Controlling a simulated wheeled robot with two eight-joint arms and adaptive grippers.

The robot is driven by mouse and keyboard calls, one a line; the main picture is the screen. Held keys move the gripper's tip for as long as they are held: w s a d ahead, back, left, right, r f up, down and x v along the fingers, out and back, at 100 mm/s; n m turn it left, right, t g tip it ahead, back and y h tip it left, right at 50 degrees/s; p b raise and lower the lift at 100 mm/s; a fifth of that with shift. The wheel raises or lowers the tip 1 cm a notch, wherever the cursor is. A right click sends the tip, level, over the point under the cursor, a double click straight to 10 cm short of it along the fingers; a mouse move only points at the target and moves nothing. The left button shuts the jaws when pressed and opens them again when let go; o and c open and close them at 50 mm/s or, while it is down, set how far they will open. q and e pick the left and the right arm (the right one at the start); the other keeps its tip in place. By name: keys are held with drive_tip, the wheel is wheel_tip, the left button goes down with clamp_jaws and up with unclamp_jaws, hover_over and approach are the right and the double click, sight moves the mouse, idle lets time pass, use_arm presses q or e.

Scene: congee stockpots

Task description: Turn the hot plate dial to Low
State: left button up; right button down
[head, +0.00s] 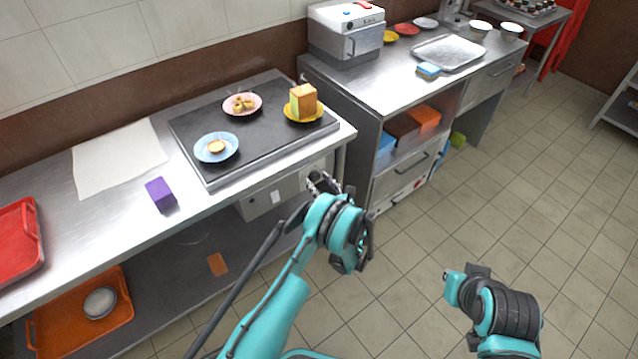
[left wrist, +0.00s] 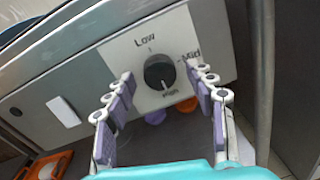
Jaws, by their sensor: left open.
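The hot plate dial (left wrist: 160,72) is a dark round knob on a white plate on the front panel. Its plate reads Low at the top, Mid at the right and what looks like High at the bottom. A pale mark on the knob seems to point down, toward the bottom label. My left gripper (left wrist: 159,71) is open, with one finger on each side of the dial; I cannot tell whether they touch it. In the head view my left gripper (head: 322,183) is at the panel below the hot plate (head: 190,139), hiding the dial.
The hot plate top holds a blue plate (head: 229,153), a pink plate (head: 229,108) and a yellow plate (head: 290,117) with food. A purple block (head: 160,194) lies on the counter. A metal post (left wrist: 263,70) stands right of the dial. The floor to the right is clear.

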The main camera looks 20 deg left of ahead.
use_arm(q)
drive_tip(key=c, duration=1.2)
drive_tip(key=shift+o, duration=0.2)
